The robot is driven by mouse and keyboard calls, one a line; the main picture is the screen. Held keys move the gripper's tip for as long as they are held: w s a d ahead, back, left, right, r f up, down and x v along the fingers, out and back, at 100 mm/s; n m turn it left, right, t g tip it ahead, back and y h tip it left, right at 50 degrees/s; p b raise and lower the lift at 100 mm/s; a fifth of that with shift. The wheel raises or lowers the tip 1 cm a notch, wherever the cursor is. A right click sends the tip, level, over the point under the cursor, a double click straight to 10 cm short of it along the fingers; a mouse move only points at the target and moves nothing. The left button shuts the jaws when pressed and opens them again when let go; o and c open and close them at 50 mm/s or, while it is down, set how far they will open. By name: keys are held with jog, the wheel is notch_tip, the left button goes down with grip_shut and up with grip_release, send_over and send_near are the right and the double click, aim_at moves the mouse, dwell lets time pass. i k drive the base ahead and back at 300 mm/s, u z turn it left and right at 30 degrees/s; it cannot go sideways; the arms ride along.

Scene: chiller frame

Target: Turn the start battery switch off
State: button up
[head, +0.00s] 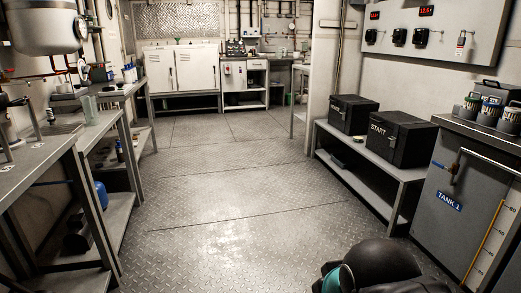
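A black box marked START (396,137) stands on a low grey bench on the right, with a second black box (353,114) behind it. Above them, a pale wall panel (440,62) carries red-lit displays and several black switches (399,36). A small tag or lock (460,45) hangs at its right. The labels on the panel are too small to read, so I cannot tell which switch belongs to the start battery, nor its position. A dark rounded part of my arm with a teal ring shows at the bottom right. My gripper fingers are not in view.
A grey tank cabinet marked TANK 1 (449,201) stands at the right, with several jars (489,111) on top. The low bench (372,181) juts into the aisle. Workbenches (40,160) line the left. The plate floor (230,190) between is clear back to white cabinets (182,70).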

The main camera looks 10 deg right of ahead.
aim_at(417, 35)
jog(key=u, duration=0.05)
jog(key=i, duration=1.85)
jog(key=z, duration=0.3)
jog(key=i, duration=1.9)
jog(key=z, duration=1.45)
jog(key=i, duration=1.65)
jog(key=z, duration=0.7)
